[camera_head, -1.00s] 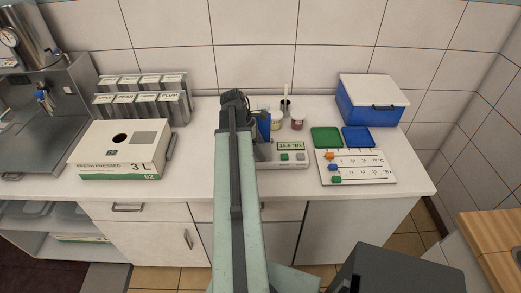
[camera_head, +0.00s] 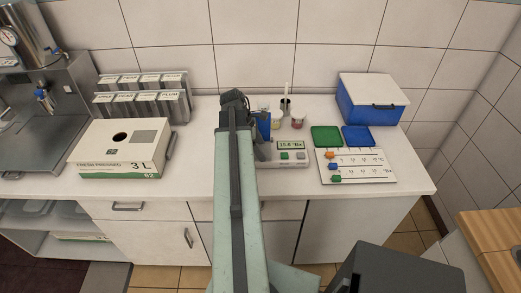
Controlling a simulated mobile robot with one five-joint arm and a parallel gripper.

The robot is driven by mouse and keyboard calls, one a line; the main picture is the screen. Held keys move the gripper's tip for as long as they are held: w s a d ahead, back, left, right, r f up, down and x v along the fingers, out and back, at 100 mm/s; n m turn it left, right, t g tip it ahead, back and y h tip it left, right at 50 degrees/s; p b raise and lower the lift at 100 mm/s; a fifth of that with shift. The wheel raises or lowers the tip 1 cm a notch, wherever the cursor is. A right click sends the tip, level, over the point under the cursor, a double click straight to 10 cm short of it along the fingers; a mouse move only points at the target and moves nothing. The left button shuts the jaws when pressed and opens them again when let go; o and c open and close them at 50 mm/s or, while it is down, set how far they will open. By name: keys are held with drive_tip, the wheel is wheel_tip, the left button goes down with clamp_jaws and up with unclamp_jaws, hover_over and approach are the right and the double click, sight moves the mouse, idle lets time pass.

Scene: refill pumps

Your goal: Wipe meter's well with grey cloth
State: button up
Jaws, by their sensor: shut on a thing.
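The meter (camera_head: 290,146) is a light grey box with a lit display and a green and a dark button, near the counter's front edge. Its left end, where the well would be, is largely hidden by my arm. My gripper (camera_head: 256,134) is a small dark shape at that left end, mostly covered by my arm. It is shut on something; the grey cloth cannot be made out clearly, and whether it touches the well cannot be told.
A blue upright item (camera_head: 264,125), small cups (camera_head: 297,122) and a dark pot (camera_head: 286,105) crowd behind the meter. A slider board (camera_head: 355,166) and green and blue trays (camera_head: 326,136) lie right. A juice box (camera_head: 120,147) stands left.

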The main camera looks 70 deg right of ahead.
drive_tip(key=shift+w+d, duration=0.1)
drive_tip(key=shift+d, duration=0.2)
drive_tip(key=shift+r, duration=0.1)
wheel_tip(320, 180, up, 8)
drive_tip(key=p, duration=0.8)
